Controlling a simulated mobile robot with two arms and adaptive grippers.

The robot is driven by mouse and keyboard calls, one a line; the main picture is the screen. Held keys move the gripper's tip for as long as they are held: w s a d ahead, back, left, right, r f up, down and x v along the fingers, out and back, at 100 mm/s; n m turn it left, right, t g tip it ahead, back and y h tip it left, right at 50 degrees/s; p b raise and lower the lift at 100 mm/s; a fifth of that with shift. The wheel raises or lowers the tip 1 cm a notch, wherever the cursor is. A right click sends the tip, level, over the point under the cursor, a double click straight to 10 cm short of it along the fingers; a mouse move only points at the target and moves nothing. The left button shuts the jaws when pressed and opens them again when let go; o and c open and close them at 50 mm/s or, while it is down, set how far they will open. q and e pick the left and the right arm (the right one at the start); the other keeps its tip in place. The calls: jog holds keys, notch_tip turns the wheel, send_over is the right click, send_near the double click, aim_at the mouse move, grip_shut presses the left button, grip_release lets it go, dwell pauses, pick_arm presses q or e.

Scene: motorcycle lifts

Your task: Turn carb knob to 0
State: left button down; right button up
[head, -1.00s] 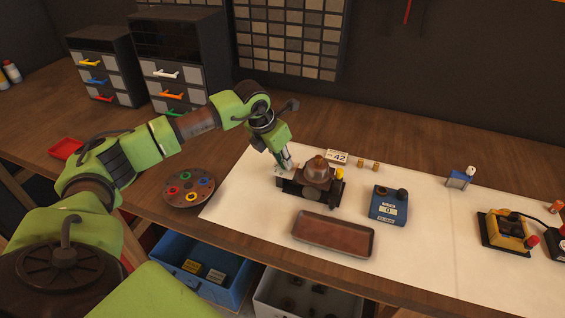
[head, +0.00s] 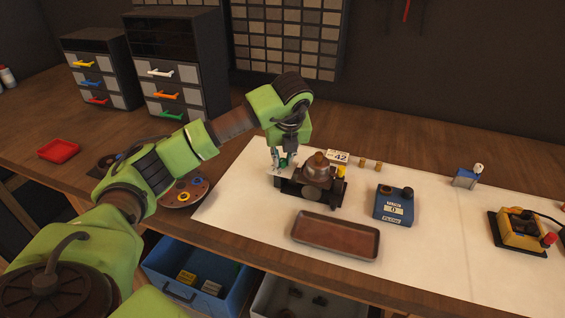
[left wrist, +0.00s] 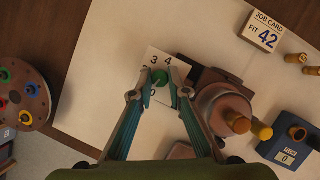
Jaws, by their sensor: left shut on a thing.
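The carburettor (head: 318,175) is a dark block with a brown dome, standing on the white mat. It also shows in the left wrist view (left wrist: 222,108). On its left is a white number plate (left wrist: 153,92) with a green knob (left wrist: 160,77) over it; 2, 3 and 4 can be read around the knob. My left gripper (head: 283,165) points down at the carburettor's left side. In the left wrist view its fingertips (left wrist: 159,84) are shut on the green knob. The fingers hide part of the plate, and I cannot tell where the knob points. My right gripper is not in view.
A blue box (head: 394,206) whose display shows 0 stands right of the carburettor. A brown tray (head: 336,237) lies in front. A job card (head: 338,157) reading "FIT 42" and brass pieces (head: 371,164) stand behind. A round disc with coloured rings (head: 184,192) is at left.

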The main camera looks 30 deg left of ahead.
pick_arm(q)
jog(key=shift+w+n+g+y+b, duration=0.1)
jog(key=shift+n+g+y+b, duration=0.25)
jog(key=shift+n, duration=0.85)
jog(key=shift+r+n, duration=0.1)
jog(key=shift+n, duration=0.2)
jog(key=c, duration=1.9)
grip_release()
jog(key=v, duration=1.2)
jog(key=shift+d, duration=0.15)
